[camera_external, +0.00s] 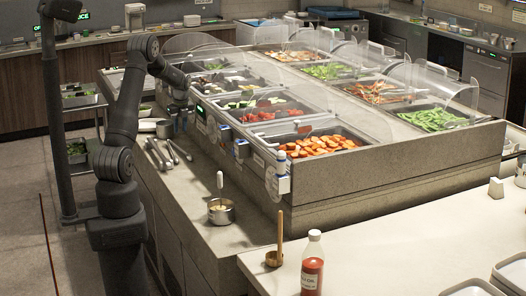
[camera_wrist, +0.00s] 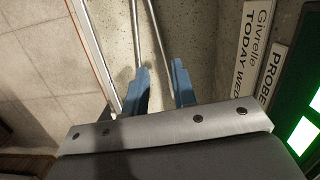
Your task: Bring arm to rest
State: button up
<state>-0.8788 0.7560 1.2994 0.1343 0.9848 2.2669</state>
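My gripper (camera_external: 180,118) is at the end of my arm, above the grey counter ledge at the left side of the food bar. In the wrist view its two blue fingers (camera_wrist: 160,78) stand apart with a gap between them. I see nothing held in the gap. Thin metal handles (camera_wrist: 150,30) show on the counter beyond the fingers. In the external view several metal utensils (camera_external: 163,152) lie on the ledge below my gripper.
The food bar with clear curved guards stands right of my arm. A small metal pot (camera_external: 221,211) with a utensil, a wooden ladle (camera_external: 275,257) and a red sauce bottle (camera_external: 312,270) stand nearer the front. Label signs (camera_wrist: 255,45) are close on the right in the wrist view.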

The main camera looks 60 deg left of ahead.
jog(key=f, duration=0.3)
jog(key=a+f, duration=0.1)
jog(key=f, duration=0.4)
jog(key=shift+s+a+f, duration=0.1)
jog(key=shift+a+f, duration=0.05)
jog(key=shift+f, duration=0.2)
jog(key=shift+a+r, duration=0.1)
jog(key=shift+r, duration=1.6)
